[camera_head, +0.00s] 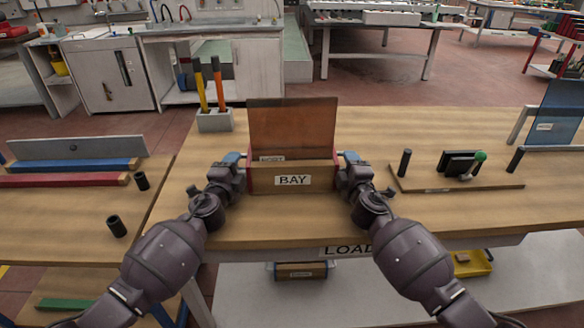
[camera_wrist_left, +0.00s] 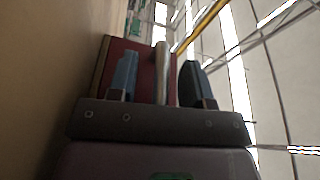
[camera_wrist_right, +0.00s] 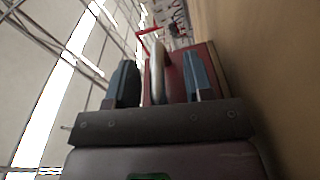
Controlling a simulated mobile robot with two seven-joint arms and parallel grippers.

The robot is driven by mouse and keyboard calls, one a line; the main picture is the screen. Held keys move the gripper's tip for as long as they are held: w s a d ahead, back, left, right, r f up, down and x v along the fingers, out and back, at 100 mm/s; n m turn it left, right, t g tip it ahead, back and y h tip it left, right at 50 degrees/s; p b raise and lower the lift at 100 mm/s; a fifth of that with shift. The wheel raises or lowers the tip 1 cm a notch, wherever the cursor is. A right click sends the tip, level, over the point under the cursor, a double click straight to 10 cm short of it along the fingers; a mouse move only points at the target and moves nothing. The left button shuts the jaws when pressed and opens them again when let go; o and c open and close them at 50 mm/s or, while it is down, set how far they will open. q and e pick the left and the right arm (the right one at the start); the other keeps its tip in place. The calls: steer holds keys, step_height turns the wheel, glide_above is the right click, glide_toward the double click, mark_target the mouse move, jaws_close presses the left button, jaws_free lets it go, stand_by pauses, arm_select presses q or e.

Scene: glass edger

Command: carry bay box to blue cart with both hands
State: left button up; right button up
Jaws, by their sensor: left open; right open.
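The bay box (camera_head: 306,182), with a wooden front labelled BAY and red sides, sits on the wooden table near its front edge. A brown pane stands upright in or just behind it. My left gripper (camera_head: 234,164) is at its left end and my right gripper (camera_head: 348,162) at its right end. In the left wrist view, the open fingers stand on either side of a pale bar handle (camera_wrist_left: 161,72) on the red end. In the right wrist view, the open fingers likewise straddle a handle (camera_wrist_right: 157,72).
A grey holder (camera_head: 214,121) with yellow and orange tools stands behind left. A board (camera_head: 430,187) with black posts and a green-knobbed clamp lies right. A blue panel (camera_head: 556,110) stands far right. A smaller box (camera_head: 301,271) sits below the table edge labelled LOAD.

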arm_select(q)
steer(key=shift+w, duration=0.2)
arm_select(e)
steer(key=shift+w, duration=0.2)
arm_select(q)
steer(key=shift+c, duration=0.4)
arm_select(e)
steer(key=shift+c, duration=0.4)
arm_select(q)
jaws_close()
arm_select(e)
jaws_close()
arm_select(q)
steer(key=shift+r, duration=0.15)
arm_select(e)
steer(key=shift+r, duration=0.1)
